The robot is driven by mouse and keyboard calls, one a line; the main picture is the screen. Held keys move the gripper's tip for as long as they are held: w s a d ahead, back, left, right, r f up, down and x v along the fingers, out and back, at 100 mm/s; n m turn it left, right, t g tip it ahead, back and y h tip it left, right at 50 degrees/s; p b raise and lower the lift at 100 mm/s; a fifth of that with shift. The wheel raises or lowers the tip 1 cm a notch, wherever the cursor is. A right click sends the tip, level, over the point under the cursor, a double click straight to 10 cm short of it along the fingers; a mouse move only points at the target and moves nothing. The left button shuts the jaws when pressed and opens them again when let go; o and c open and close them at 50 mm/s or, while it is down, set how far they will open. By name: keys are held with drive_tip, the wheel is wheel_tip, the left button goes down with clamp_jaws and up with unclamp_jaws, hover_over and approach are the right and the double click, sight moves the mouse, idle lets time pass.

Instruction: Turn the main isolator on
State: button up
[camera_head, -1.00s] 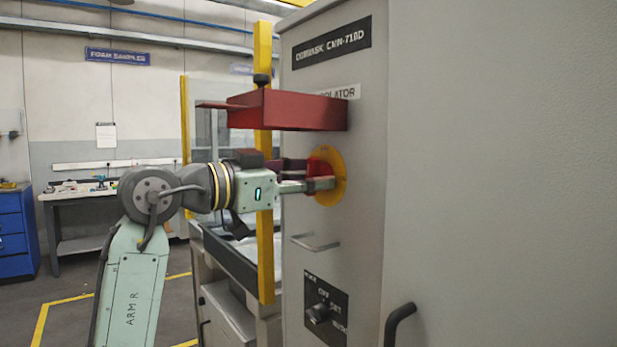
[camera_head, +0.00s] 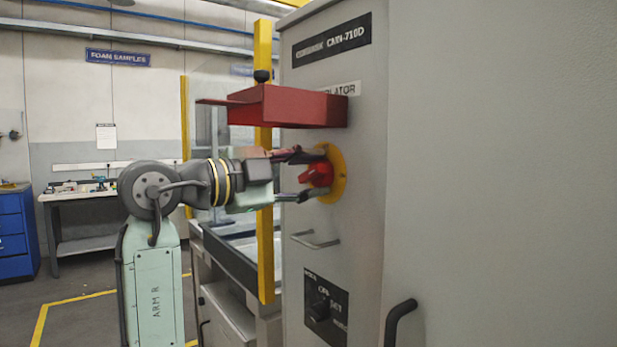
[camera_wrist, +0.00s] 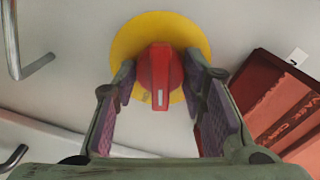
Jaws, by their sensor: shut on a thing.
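The main isolator is a red knob (camera_head: 318,174) on a round yellow plate (camera_head: 338,183) on the grey cabinet's front. In the wrist view the red knob (camera_wrist: 161,75) stands out from the yellow plate (camera_wrist: 140,35), with a white mark on its end near the lower edge. My gripper (camera_head: 313,175) reaches it from the left, one finger above and one below. In the wrist view my gripper (camera_wrist: 161,78) has a purple-padded finger on each side of the knob and is shut on it. Pad contact is partly hidden.
A red box-like hood (camera_head: 300,108) juts out just above my gripper and partly covers the isolator label (camera_head: 345,90). A metal handle (camera_head: 315,240) and a black selector switch (camera_head: 320,306) sit below. A yellow post (camera_head: 265,250) stands close beside my wrist.

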drive_tip(key=shift+m, duration=2.3)
drive_tip(key=o, duration=1.2)
drive_tip(key=v, duration=1.2)
